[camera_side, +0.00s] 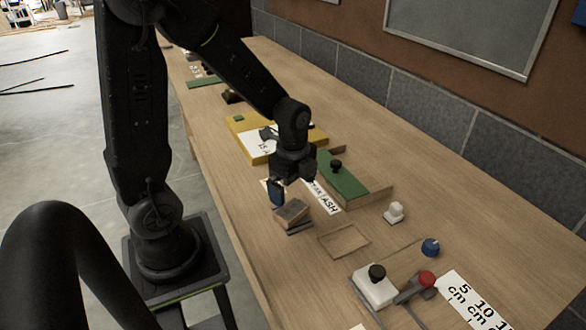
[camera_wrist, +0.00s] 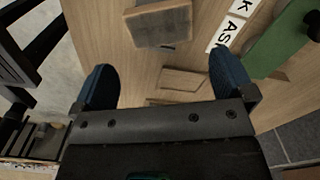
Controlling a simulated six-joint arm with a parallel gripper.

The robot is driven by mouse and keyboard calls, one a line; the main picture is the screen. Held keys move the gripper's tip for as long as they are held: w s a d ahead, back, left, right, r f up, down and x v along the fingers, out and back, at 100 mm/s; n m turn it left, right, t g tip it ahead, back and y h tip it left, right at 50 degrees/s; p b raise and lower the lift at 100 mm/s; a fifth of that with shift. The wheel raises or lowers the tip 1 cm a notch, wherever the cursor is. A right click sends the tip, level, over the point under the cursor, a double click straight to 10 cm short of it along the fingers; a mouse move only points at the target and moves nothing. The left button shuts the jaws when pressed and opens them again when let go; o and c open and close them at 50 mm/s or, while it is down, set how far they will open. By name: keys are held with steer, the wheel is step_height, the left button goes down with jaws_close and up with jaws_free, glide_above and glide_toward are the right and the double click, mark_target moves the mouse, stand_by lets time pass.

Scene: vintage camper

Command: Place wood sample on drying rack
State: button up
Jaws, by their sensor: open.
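A small wooden block (camera_side: 291,211), apparently the wood sample, sits on the bench just below my gripper (camera_side: 291,196), on or against a dark grey piece (camera_side: 299,229). In the wrist view the block (camera_wrist: 160,24) is at the top centre, beyond my fingertips and not between them. My gripper (camera_wrist: 166,76) is open and empty, its two blue fingers wide apart. A shallow wooden frame (camera_side: 344,241) lies flat to the right of the block; I cannot tell whether it is the drying rack. What looks like the same frame shows between the fingers in the wrist view (camera_wrist: 182,80).
A white knob (camera_side: 394,213), blue knob (camera_side: 431,247), red knob (camera_side: 426,278) and white block (camera_side: 373,290) stand right. A yellow board (camera_side: 257,155) is farther back.

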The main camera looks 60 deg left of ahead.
steer(key=s+d+r+n+t, duration=0.2)
steer(key=s+d+r+n, duration=0.2)
steer(key=r+n, duration=0.2)
steer(key=s+d+r+n+t, duration=0.3)
steer(key=r+n, duration=0.4)
steer(key=r, duration=0.3)
steer(key=shift+s+d+n+t, duration=0.3)
steer(key=shift+s+d, duration=0.2)
steer(key=shift+s, duration=0.2)
